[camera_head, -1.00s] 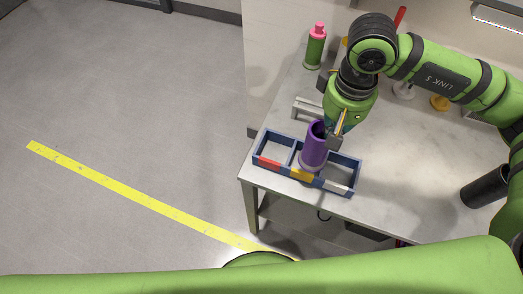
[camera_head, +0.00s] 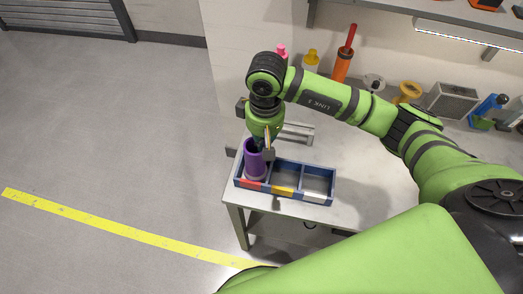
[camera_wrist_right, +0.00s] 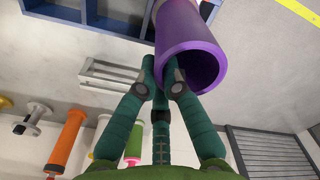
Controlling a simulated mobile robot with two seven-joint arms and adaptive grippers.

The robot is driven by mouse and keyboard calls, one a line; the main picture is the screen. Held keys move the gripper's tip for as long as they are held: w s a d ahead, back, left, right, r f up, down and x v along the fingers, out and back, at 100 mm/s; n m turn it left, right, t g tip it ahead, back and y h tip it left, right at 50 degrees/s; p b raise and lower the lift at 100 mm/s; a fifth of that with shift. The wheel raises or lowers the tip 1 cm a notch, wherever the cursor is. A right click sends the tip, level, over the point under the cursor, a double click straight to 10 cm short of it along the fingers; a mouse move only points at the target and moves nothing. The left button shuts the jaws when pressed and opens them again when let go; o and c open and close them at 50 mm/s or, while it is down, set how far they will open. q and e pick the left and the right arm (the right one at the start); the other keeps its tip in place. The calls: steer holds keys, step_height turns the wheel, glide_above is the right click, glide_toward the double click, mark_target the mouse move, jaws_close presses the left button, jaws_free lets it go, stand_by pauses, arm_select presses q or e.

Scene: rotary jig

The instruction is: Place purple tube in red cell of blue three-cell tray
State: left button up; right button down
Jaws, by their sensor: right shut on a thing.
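The purple tube (camera_head: 254,158) stands roughly upright at the left cell of the blue three-cell tray (camera_head: 299,180), the one with the red label (camera_head: 252,184). Its lower end is at that cell; I cannot tell whether it touches the floor of the cell. My right gripper (camera_head: 267,151) is shut on the tube's wall near its open upper end. In the right wrist view, the fingertips (camera_wrist_right: 162,78) pinch the rim of the tube (camera_wrist_right: 190,38), and part of the tray (camera_wrist_right: 85,22) shows at the upper left. My left gripper is not in view.
The middle cell, with a yellow label (camera_head: 283,191), and the right cell, with a white label (camera_head: 314,198), are empty. A grey metal bracket (camera_head: 297,131) stands behind the tray. Several bottles and spools line the back, including an orange-red bottle (camera_head: 343,62). The table right of the tray is clear.

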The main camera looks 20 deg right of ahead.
steer(key=shift+w+f, duration=0.45)
steer(key=shift+w, duration=0.1)
step_height(320, 180, down, 3)
steer(key=shift+f+b, duration=0.2)
steer(key=shift+b, duration=0.45)
steer(key=shift+f, duration=0.25)
steer(key=shift+f, duration=0.1)
steer(key=c, duration=1.4)
jaws_free()
